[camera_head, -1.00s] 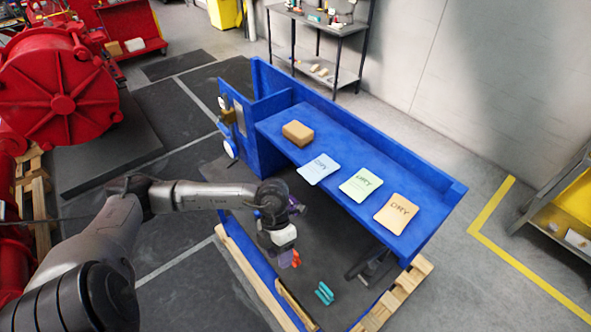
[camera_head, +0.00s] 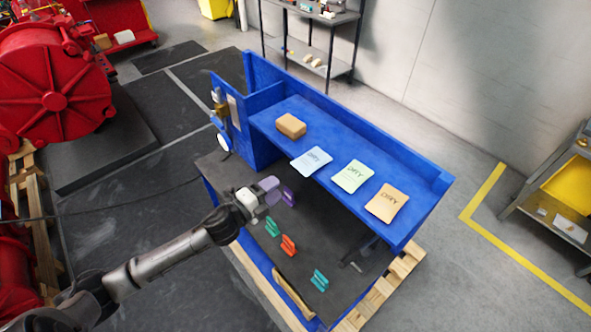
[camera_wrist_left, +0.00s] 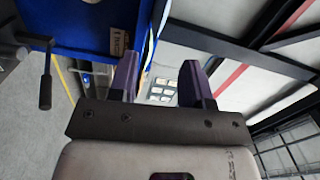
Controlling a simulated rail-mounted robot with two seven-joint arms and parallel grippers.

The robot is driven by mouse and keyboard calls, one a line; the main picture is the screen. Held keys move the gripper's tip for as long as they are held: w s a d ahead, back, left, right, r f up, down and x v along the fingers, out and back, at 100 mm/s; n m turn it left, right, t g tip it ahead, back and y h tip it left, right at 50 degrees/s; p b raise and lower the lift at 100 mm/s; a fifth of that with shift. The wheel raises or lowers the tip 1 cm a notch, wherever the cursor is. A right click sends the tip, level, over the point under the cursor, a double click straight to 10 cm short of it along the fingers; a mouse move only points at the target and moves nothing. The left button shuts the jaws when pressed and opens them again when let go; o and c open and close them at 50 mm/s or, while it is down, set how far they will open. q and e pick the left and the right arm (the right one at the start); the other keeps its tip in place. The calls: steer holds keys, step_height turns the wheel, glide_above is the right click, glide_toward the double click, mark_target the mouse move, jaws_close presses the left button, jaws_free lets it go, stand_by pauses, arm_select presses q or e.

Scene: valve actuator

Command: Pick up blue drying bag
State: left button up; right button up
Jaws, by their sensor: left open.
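The blue drying bag (camera_head: 311,160) lies flat at the left of a row of three bags on the blue shelf (camera_head: 345,125). The green bag (camera_head: 352,176) and the orange bag (camera_head: 387,203) lie to its right. My left gripper (camera_head: 281,193) is open and empty. In the head view it shows to the left of and below the blue bag, apart from it. In the left wrist view its two purple fingers (camera_wrist_left: 160,80) stand apart with nothing between them, and no bag can be made out there. My right gripper is not in view.
A brown block (camera_head: 291,126) sits on the shelf left of the bags. Teal and orange clips (camera_head: 288,246) lie on the dark lower deck. The blue walls and the shelf's front edge bound the workspace. A lever (camera_wrist_left: 45,85) shows at the left in the wrist view.

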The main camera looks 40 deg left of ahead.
mark_target(299, 170)
arm_select(q)
steer(key=shift+m, duration=0.5)
steer(key=shift+w+d+b, duration=0.15)
steer(key=shift+w+d, duration=0.05)
steer(key=shift+w, duration=1.45)
steer(key=shift+w+d+b, duration=0.15)
steer(key=shift+w+d, duration=0.1)
steer(key=shift+w, duration=1.45)
steer(key=shift+w+d+b, duration=0.15)
steer(key=shift+w+d, duration=0.05)
steer(key=shift+w, duration=1.45)
steer(key=c, duration=0.8)
step_height(299, 170, up, 3)
steer(key=p, duration=0.2)
steer(key=shift+f+p, duration=0.1)
steer(key=shift+p, duration=0.25)
steer(key=shift+f, duration=0.15)
